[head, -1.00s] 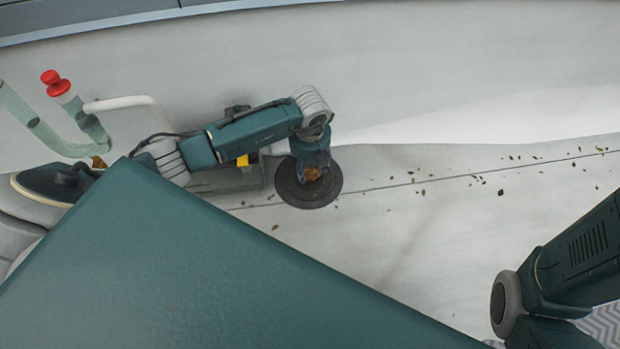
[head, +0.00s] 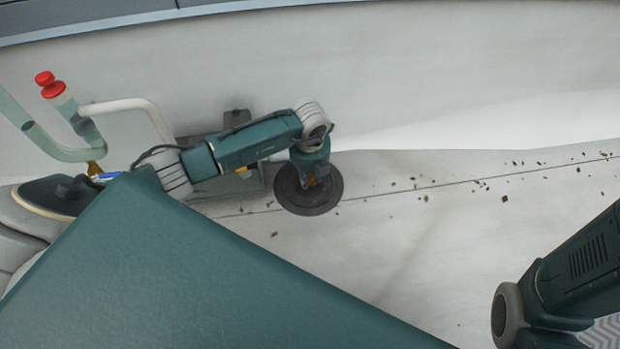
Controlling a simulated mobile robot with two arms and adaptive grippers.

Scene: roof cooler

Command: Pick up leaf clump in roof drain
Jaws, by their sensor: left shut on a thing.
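The roof drain (head: 325,200) is a dark round disc set in the pale grey roof, near the middle of the head view. My left gripper (head: 311,184) points down over the drain and is shut on the leaf clump (head: 310,197). I cannot tell whether the clump still touches the drain. My right arm comes in at the lower right, but its gripper is out of the picture.
Loose leaf bits (head: 476,183) lie scattered along a roof seam to the right. A grey bracket (head: 237,118) stands behind my left arm. The roof right of the drain is mostly open.

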